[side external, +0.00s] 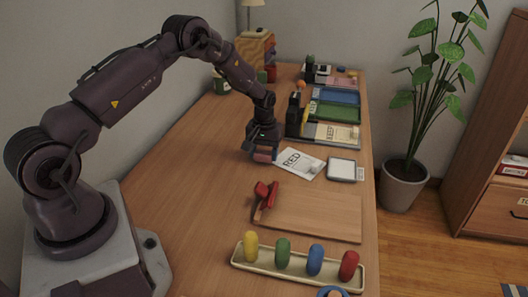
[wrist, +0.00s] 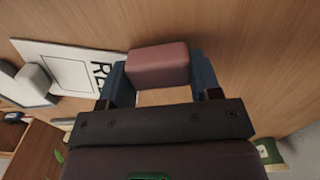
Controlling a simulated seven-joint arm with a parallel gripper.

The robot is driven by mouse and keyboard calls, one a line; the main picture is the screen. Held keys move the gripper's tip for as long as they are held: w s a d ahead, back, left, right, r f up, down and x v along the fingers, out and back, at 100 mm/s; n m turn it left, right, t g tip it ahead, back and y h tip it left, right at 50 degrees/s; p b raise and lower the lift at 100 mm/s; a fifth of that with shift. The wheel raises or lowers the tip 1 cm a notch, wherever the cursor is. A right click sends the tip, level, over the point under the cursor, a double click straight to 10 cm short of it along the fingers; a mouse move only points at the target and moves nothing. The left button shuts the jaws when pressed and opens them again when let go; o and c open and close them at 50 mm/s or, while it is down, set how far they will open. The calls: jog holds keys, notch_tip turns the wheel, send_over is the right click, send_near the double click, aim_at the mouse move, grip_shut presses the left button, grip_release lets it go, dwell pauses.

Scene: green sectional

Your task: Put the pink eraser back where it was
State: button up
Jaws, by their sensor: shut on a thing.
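The pink eraser (wrist: 158,64) is a rounded block between the two blue fingertips of my gripper (wrist: 160,82) in the wrist view. My gripper (side external: 262,155) is shut on it. In the side external view the eraser (side external: 263,158) shows low between the fingers, at or just above the wooden table top; I cannot tell if it touches. A white card marked "RED" (side external: 300,163) lies just right of the gripper. The card (wrist: 75,72) also shows at the left in the wrist view.
A white-topped square dish (side external: 342,169) sits right of the card. Nearer are a wooden board (side external: 318,214), a red-handled tool (side external: 265,195) and a tray (side external: 298,273) of coloured pegs. Behind stand a green tray (side external: 332,113) and a "KEEP" card (side external: 341,134). Table left of the gripper is clear.

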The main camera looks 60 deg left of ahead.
jog(key=shift+f, duration=0.4)
jog(key=o, duration=0.9)
jog(key=shift+r, duration=0.1)
